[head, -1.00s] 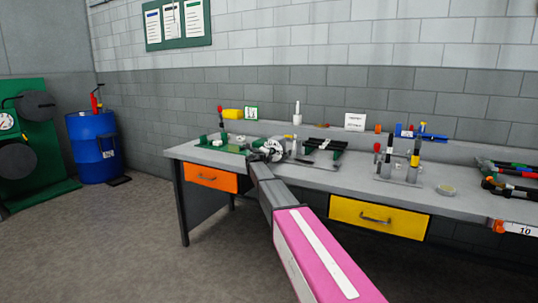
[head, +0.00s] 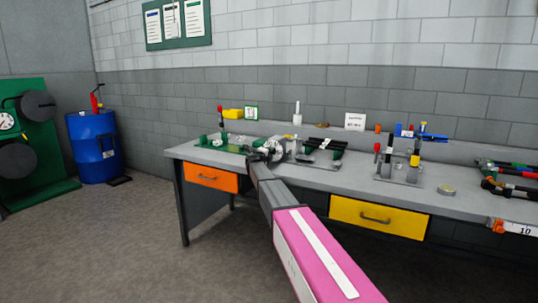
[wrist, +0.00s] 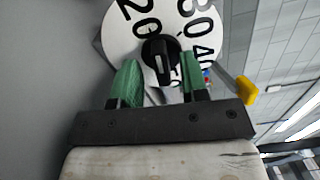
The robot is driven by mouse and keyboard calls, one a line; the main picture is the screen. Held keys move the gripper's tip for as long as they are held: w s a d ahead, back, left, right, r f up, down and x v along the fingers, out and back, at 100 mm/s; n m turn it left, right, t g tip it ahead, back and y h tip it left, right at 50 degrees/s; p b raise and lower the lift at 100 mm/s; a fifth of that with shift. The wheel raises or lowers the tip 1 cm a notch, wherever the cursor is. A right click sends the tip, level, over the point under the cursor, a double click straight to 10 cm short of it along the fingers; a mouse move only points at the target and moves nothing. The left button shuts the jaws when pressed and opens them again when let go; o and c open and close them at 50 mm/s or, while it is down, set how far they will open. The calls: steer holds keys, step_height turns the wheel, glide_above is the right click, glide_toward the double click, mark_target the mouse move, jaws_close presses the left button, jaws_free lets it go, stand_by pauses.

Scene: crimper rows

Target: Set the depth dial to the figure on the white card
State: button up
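The depth dial is a white disc (wrist: 118,42) with black figures; 20, 30 and 40 show in the wrist view. A black knob (wrist: 160,58) sits at its middle. The dial also shows on the bench in the head view (head: 273,147), partly behind my arm. My gripper (wrist: 160,62) has two green fingers, apart, one on each side of the knob; I see a gap on the left, while contact on the right is unclear. A white card (head: 355,121) stands at the back of the bench; its writing is too small to read.
The grey bench (head: 330,183) has an orange drawer (head: 211,177) and a yellow drawer (head: 379,218). Several tools and a metal stand (head: 400,172) are right of the dial. A blue drum (head: 92,150) stands left on open floor.

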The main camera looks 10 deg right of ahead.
steer(key=shift+r, duration=0.1)
steer(key=v, duration=1)
steer(key=shift+s+a, duration=0.2)
steer(key=shift+s, duration=0.1)
